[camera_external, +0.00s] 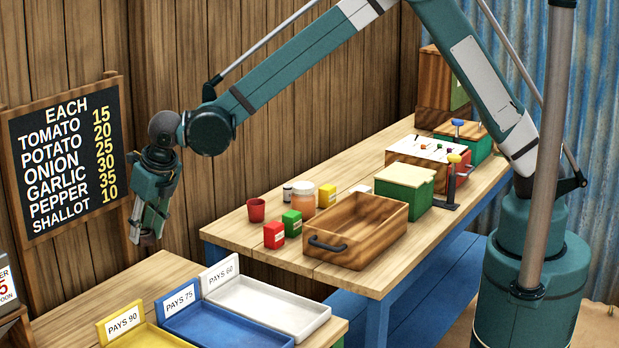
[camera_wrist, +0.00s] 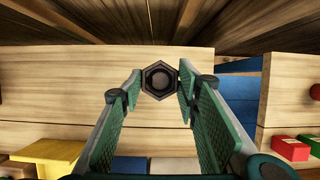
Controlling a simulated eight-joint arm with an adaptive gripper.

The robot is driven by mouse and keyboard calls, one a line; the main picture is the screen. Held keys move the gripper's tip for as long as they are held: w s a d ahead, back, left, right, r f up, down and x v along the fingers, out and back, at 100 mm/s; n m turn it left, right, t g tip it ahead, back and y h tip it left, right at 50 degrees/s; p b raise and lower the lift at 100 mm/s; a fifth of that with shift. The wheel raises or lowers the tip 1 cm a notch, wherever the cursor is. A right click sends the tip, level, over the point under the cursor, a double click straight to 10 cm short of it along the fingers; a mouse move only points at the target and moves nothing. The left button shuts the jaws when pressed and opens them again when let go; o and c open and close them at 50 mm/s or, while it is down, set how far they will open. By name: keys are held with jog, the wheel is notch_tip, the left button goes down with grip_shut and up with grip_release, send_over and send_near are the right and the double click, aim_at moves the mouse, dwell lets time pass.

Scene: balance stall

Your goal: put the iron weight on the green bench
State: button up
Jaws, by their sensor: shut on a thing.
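My gripper (camera_external: 148,235) hangs at the left, beside the price board and above the far end of the near wooden bench (camera_external: 140,282). It is shut on the iron weight, a dark hexagonal piece with a round centre (camera_wrist: 160,80), which sits between the fingertips (camera_wrist: 160,90) in the wrist view. In the external view the weight is small and mostly hidden by the fingers. The weight is held off the wood.
Yellow (camera_external: 150,338), blue (camera_external: 225,325) and white (camera_external: 270,303) trays stand on the near bench. The blue-framed bench (camera_external: 375,275) carries a wooden crate (camera_external: 352,250), a green box (camera_external: 405,205), small boxes and jars. The price board (camera_external: 68,150) stands close to my gripper.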

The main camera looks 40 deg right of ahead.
jog(key=shift+f, duration=3.05)
jog(key=shift+f, duration=0.1)
jog(key=shift+f+b, duration=0.3)
jog(key=shift+f, duration=1.45)
jog(key=shift+f, duration=0.1)
jog(key=o, duration=1.2)
jog(key=shift+p+v, duration=0.3)
jog(key=shift+v, duration=5.8)
